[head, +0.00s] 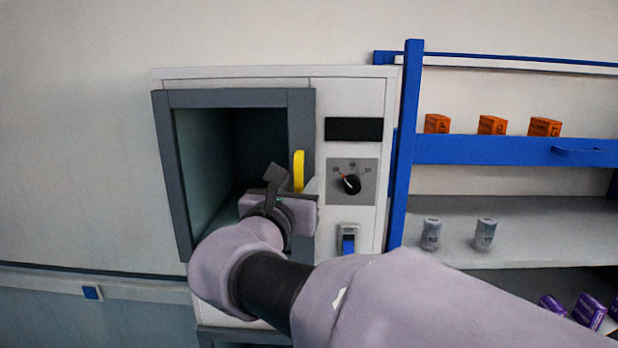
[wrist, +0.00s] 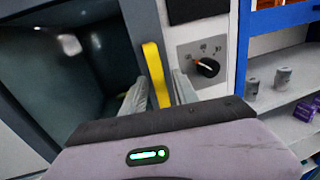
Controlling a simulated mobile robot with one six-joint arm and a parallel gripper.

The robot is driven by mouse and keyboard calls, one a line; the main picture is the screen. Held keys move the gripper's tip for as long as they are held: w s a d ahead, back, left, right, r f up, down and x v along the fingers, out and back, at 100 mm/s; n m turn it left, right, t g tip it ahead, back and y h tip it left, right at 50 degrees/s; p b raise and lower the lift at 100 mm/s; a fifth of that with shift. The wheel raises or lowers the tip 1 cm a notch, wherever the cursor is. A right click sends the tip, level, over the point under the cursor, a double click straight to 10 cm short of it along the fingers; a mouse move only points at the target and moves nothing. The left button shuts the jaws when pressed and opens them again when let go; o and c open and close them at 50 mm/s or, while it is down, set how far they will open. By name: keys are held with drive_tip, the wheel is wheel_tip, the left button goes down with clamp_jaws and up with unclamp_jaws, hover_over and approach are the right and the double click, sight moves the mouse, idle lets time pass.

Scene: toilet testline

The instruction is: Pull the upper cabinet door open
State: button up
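The upper cabinet door (head: 302,120) has a grey frame around a dark window or opening. It looks closed or nearly so; I cannot tell exactly. Its yellow vertical handle (head: 299,168) is on the right side of the frame. In the wrist view the handle (wrist: 156,72) stands between the two fingers of my gripper (wrist: 160,92). The fingers are apart, one on each side of the handle, with a small gap visible at the right finger. In the head view my wrist hides the lower handle and the fingertips.
Right of the door is a panel with a dark display (head: 353,130), a knob (head: 352,185) and a blue switch (head: 349,243). A blue-framed shelf (head: 406,150) stands close on the right, with orange boxes (head: 491,125) and grey cans (head: 485,234).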

drive_tip(key=shift+w+f, duration=0.1)
drive_tip(key=shift+w, duration=0.55)
drive_tip(key=shift+s, duration=0.1)
drive_tip(key=shift+c, duration=0.9)
clamp_jaws()
